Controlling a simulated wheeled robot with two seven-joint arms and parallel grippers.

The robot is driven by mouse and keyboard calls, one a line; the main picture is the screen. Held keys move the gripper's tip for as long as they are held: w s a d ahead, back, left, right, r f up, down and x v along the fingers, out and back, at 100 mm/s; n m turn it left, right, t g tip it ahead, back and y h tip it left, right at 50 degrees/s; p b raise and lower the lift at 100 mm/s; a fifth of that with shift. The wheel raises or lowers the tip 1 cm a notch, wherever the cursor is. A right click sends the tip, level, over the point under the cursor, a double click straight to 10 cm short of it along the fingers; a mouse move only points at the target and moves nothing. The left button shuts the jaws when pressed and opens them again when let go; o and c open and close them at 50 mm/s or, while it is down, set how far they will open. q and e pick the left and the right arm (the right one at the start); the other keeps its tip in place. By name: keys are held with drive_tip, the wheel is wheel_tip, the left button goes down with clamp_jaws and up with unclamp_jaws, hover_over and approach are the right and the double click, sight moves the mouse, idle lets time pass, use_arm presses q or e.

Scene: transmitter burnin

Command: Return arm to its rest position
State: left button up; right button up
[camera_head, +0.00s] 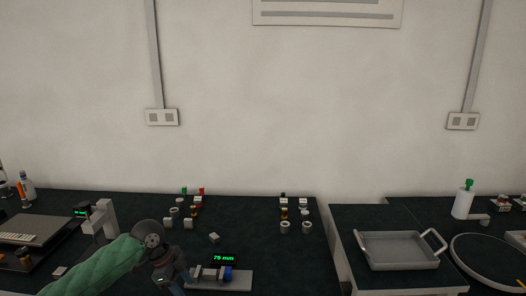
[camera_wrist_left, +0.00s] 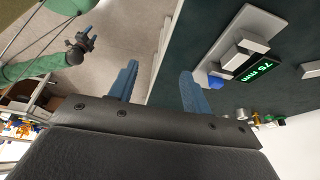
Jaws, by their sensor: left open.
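My left arm, in a green sleeve, comes in from the lower left in the head view. The device (camera_wrist_left: 228,45) shows there beyond the right finger. My right gripper (camera_wrist_left: 85,42) hangs small at the upper left of that view, over the floor; its jaws are too small to read.
Several small cylinders and blocks stand in two groups (camera_head: 187,211) (camera_head: 296,213) on the dark table. A small block (camera_head: 214,238) lies near the device. A grey tray (camera_head: 400,264) and a round platform (camera_head: 490,262) are at the right. A pale upright stand (camera_head: 104,217) is near my left forearm.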

use_arm(q)
drive_tip(key=s+d+f+n+t, duration=0.1)
drive_tip(key=s+d+f+n, duration=0.2)
drive_tip(key=s+d+f, duration=0.3)
drive_tip(key=s+d+f+n+t, duration=0.1)
drive_tip(key=s+d+f+n, duration=0.25)
drive_tip(key=s+f, duration=0.4)
drive_tip(key=s+a+f+n+t+y, duration=0.15)
drive_tip(key=s+a+n, duration=0.3)
drive_tip(key=s, duration=0.55)
drive_tip(key=s+a+f+n+y, duration=0.1)
drive_tip(key=s+a+n+y, duration=0.3)
drive_tip(key=s, duration=0.7)
drive_tip(key=s+d+f+g+h, duration=0.1)
drive_tip(key=s+d+f, duration=0.1)
drive_tip(key=f, duration=1.6)
drive_tip(key=s+d+f+n+g, duration=0.1)
drive_tip(key=s+d+f, duration=0.1)
drive_tip(key=f, duration=1.6)
drive_tip(key=shift+d+f+h, duration=0.25)
drive_tip(key=shift+h, duration=0.1)
